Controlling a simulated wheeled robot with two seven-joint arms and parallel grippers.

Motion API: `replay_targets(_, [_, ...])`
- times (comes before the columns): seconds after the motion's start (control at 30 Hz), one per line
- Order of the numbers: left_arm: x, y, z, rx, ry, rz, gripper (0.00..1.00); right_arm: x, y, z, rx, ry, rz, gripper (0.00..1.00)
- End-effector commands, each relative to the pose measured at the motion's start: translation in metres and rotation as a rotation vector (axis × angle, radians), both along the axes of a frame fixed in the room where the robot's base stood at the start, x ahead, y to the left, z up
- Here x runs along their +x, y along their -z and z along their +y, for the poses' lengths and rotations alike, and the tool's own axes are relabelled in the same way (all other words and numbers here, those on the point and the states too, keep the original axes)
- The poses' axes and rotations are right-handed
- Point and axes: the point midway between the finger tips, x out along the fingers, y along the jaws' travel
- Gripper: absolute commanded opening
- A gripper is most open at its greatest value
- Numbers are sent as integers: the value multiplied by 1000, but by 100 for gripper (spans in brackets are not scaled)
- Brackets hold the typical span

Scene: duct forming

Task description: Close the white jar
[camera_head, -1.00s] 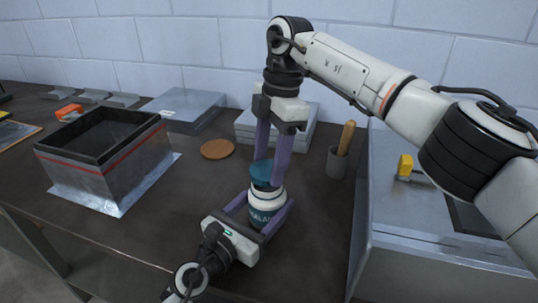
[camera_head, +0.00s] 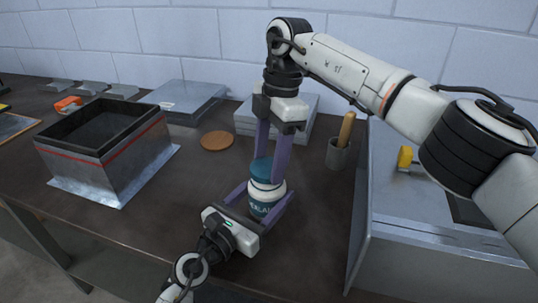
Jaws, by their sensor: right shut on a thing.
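The white jar (camera_head: 265,196) with a dark blue label band stands upright near the front middle of the table. Its blue lid (camera_head: 260,169) is on top of the jar's mouth, with little or no gap visible; I cannot tell if it is seated. My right gripper (camera_head: 268,172) points down from above, its purple fingers shut on the lid. My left gripper (camera_head: 268,190) comes in low from the front, its purple fingers on either side of the jar body. I cannot tell if both fingers press on it.
A round cork mat (camera_head: 217,140) lies behind the jar. An open metal duct box (camera_head: 105,163) stands at left. A grey cup with a wooden handle (camera_head: 338,156) and a large metal box (camera_head: 400,235) are at right. Stacked metal sheets (camera_head: 305,115) lie at the back.

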Motion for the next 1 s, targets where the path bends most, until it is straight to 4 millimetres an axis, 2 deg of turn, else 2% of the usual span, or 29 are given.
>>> replay_targets(0.37, [0, 0, 0, 1, -1, -1, 24, 0, 1, 0, 0, -1, 0, 35])
replay_targets(0.9, [0, 0, 0, 2, -1, -1, 24, 0, 11, 0, 0, -1, 0, 35])
replay_targets(0.93, [0, 0, 0, 2, -1, -1, 2, 0, 11, 0, 0, -1, 0, 35])
replay_targets(1.0, [0, 0, 0, 2, -1, -1, 2, 0, 11, 0, -1, 6, 0, 35])
